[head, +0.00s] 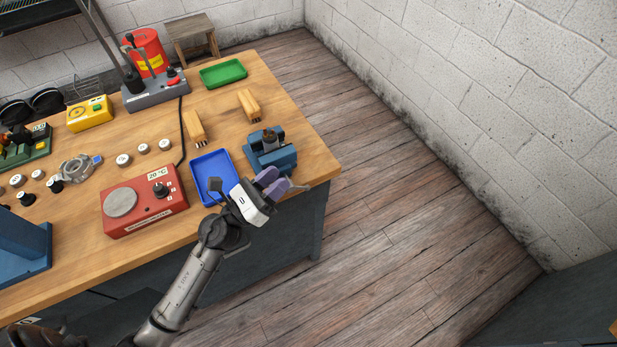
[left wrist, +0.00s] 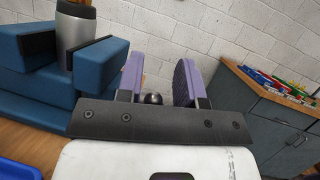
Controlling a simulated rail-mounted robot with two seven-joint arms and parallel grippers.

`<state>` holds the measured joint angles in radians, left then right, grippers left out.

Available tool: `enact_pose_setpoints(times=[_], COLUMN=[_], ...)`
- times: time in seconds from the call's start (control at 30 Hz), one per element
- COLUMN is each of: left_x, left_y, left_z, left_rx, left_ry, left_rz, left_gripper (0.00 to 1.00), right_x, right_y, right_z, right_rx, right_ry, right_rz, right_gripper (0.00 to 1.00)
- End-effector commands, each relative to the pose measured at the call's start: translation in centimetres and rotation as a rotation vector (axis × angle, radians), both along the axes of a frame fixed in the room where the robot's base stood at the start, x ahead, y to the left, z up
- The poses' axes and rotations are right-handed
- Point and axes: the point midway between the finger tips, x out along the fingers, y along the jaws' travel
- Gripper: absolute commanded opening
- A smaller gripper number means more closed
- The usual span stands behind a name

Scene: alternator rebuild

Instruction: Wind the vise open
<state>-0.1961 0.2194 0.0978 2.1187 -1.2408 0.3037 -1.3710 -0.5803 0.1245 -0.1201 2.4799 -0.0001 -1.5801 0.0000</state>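The blue vise (head: 273,158) stands at the right end of the workbench. My left gripper (head: 277,182) is just in front of the vise, off the bench's front edge. Its two purple fingers are apart. Contact with the knob cannot be told. My right gripper is not in view.
A blue tray (head: 199,190) lies left of the vise, close to my left wrist. A red hotplate-like box (head: 143,204), two wooden-handled brushes (head: 196,128) and a green tray (head: 223,71) are on the workbench (head: 222,131). The floor to the right is clear.

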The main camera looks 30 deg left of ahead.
Motion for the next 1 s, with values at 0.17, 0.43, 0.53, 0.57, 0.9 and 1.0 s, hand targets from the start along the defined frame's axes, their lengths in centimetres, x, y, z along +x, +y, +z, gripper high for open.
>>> enact_pose_setpoints(times=[0.17, 0.43, 0.53, 0.57, 0.9, 1.0], left_x=[0.0, -0.1, -0.2, -0.2, -0.2, -0.2], left_y=[-2.1, -7.1, -8.6, -9.0, -11.5, -11.6], left_z=[3.6, 6.6, 7.4, 7.6, 8.7, 8.7], left_rx=[0.001, -0.001, -0.001, -0.001, 0.0, 0.0], left_ry=[-0.001, -0.001, -0.001, -0.001, -0.001, -0.001], left_rz=[-0.004, -0.002, -0.001, -0.001, 0.001, 0.001], left_gripper=[0.34, 0.34, 0.34, 0.34, 0.34, 0.34], right_x=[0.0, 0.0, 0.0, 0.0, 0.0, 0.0], right_y=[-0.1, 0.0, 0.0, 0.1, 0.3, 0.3], right_z=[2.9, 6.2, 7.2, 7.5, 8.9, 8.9], right_rx=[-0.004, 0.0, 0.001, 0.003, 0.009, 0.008], right_ry=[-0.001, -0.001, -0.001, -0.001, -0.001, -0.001], right_rz=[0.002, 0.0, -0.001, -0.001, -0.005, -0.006], right_gripper=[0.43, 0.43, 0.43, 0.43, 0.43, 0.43])
